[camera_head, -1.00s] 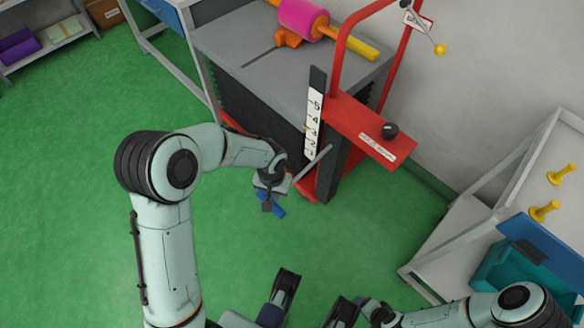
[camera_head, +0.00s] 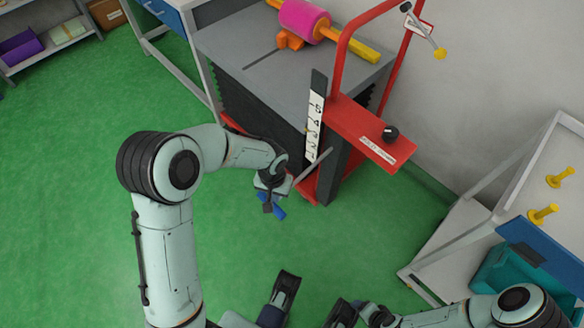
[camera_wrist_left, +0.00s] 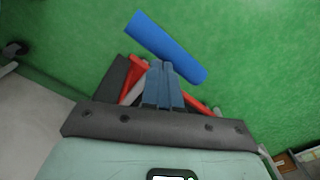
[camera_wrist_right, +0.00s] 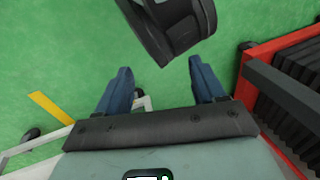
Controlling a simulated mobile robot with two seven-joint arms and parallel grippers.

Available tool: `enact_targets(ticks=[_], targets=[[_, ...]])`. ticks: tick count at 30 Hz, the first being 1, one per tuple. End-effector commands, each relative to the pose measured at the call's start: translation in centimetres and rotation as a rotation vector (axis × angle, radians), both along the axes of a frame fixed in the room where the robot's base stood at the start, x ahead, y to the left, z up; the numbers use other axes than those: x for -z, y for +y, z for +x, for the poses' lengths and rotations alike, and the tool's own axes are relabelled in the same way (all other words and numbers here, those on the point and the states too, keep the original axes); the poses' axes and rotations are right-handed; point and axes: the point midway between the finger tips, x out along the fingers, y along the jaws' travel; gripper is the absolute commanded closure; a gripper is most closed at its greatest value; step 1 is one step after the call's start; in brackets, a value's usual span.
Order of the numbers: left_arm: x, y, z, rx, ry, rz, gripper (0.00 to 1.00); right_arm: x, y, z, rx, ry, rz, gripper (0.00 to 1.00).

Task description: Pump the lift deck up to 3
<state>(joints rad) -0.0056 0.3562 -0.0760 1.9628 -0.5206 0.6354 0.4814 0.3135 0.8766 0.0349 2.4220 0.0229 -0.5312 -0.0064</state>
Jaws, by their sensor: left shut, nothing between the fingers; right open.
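The lift has a grey deck (camera_head: 265,50) on black bellows and a red frame. A dark post carries a white number scale (camera_head: 314,128) at its near corner; which number is indicated is too small to tell. A grey lever (camera_head: 312,165) slants down from there towards my left gripper. A blue bar-shaped grip (camera_wrist_left: 168,47) lies just beyond its fingertips in the left wrist view; it also shows in the head view (camera_head: 280,213). My left gripper (camera_wrist_left: 162,66) is shut and empty; contact cannot be told. My right gripper (camera_wrist_right: 160,80) is open and empty.
A pink roller (camera_head: 303,19) on a yellow shaft lies on the deck. A red panel (camera_head: 350,125) with a black knob (camera_head: 390,133) juts out. A table with yellow pegs (camera_head: 543,214) and a teal bin (camera_head: 500,272) stand at right. Green floor is open at left.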

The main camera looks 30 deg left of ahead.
Motion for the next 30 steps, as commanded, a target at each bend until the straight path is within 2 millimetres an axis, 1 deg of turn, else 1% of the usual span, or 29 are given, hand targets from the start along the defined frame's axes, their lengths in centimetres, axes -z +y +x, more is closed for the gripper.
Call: enact_targets(ticks=[1,14,21,30], targets=[[-0.6,0.0,-0.2,0.0,0.004,0.0,1.0,-0.6,0.3,-0.5,-0.006,0.013,0.007,0.31],[-4.1,0.1,-0.4,0.001,0.003,0.0,1.0,-3.7,2.0,-4.3,-0.049,0.116,0.056,0.31],[-6.8,0.2,-0.5,0.0,0.002,0.001,1.0,-5.8,2.7,-6.1,-0.068,0.167,0.076,0.31],[-10.5,0.2,-0.7,0.0,0.0,0.0,1.0,-8.0,2.7,-7.1,-0.074,0.203,0.081,0.31]])
